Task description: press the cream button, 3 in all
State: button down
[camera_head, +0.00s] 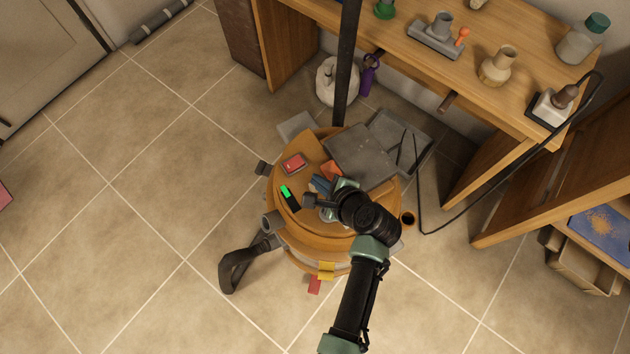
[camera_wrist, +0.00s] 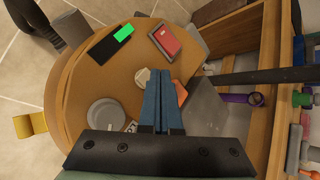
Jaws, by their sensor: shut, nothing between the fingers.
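The cream button (camera_wrist: 142,76) shows in the wrist view as a small pale piece on the round wooden top (camera_wrist: 85,82), right beside my fingertips. My gripper (camera_wrist: 158,72) is shut, its two blue fingers together and empty, and partly covers the button's right side. I cannot tell whether the fingertips touch it. In the head view my gripper (camera_head: 317,183) reaches down over the round wooden top (camera_head: 272,192), and I cannot make out the button there.
A black device with a green lit patch (camera_wrist: 122,33), a red box (camera_wrist: 166,40), an orange piece (camera_wrist: 181,92) and a grey round object (camera_wrist: 105,114) lie around my fingers. A dark grey slab (camera_head: 360,155) and an upright black post (camera_head: 345,70) stand beyond.

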jog(key=shift+r, duration=0.1)
notch_tip(320, 180, up, 5)
jog(key=p, duration=0.5)
jog(key=shift+p, duration=0.3)
dwell(2.1)
